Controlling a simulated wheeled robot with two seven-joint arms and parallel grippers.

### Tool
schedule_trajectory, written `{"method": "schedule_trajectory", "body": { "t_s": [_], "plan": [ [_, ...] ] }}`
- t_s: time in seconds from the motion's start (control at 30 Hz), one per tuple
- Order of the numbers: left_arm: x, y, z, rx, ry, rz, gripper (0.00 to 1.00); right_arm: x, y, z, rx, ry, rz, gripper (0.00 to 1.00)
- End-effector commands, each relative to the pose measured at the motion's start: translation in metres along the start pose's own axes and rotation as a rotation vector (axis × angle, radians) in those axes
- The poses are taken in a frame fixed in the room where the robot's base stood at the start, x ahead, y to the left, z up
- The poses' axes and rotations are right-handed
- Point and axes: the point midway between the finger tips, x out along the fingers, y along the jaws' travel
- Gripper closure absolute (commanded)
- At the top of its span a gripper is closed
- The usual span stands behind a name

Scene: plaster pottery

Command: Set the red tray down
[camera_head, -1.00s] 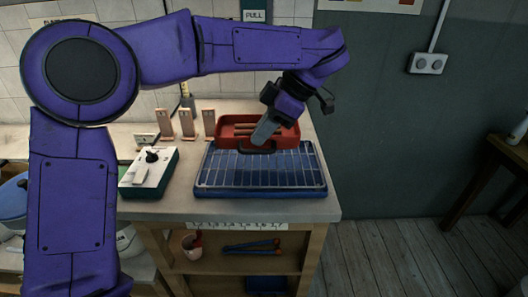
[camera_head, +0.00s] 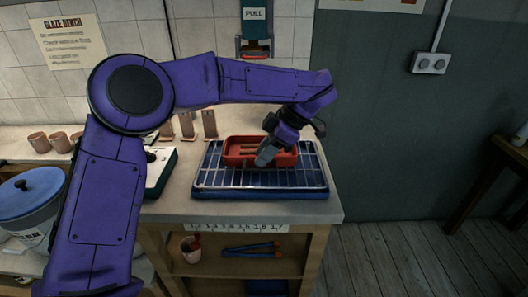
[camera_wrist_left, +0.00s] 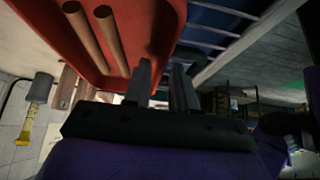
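The red tray (camera_head: 232,160) is over the middle of the blue wire rack (camera_head: 210,182) on the bench, level, with several wooden rods inside. I cannot tell whether its base touches the wires or hangs just above. My right gripper is not in view.
A white-topped control box (camera_head: 160,170) stands left of the rack, partly behind my arm. Wooden props (camera_head: 209,124) stand behind it. A blue lidded pot (camera_head: 30,195) is at far left. The bench's front edge (camera_head: 270,217) lies just before the rack.

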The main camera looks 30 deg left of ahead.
Motion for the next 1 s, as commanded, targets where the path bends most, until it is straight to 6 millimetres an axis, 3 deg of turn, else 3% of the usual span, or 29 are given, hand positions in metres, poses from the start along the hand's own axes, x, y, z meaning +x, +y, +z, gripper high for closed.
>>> {"method": "schedule_trajectory", "body": {
  "t_s": [0.33, 0.47, 0.7, 0.83, 1.0],
  "plan": [
    [-0.004, 0.0, -0.002, -0.001, 0.0, 0.001, 0.7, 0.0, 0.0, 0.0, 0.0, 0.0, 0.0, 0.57],
    [-0.029, 0.0, -0.003, -0.002, 0.001, 0.004, 0.7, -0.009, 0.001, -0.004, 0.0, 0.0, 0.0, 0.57],
    [-0.094, 0.0, -0.004, -0.002, 0.002, 0.005, 0.7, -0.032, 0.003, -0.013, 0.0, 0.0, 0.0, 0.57],
    [-0.115, 0.0, -0.004, -0.001, 0.003, 0.002, 0.7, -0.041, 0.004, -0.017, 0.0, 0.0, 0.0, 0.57],
    [-0.124, 0.0, -0.002, 0.001, 0.001, 0.001, 0.7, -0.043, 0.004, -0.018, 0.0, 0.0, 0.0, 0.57]
  ]
}}
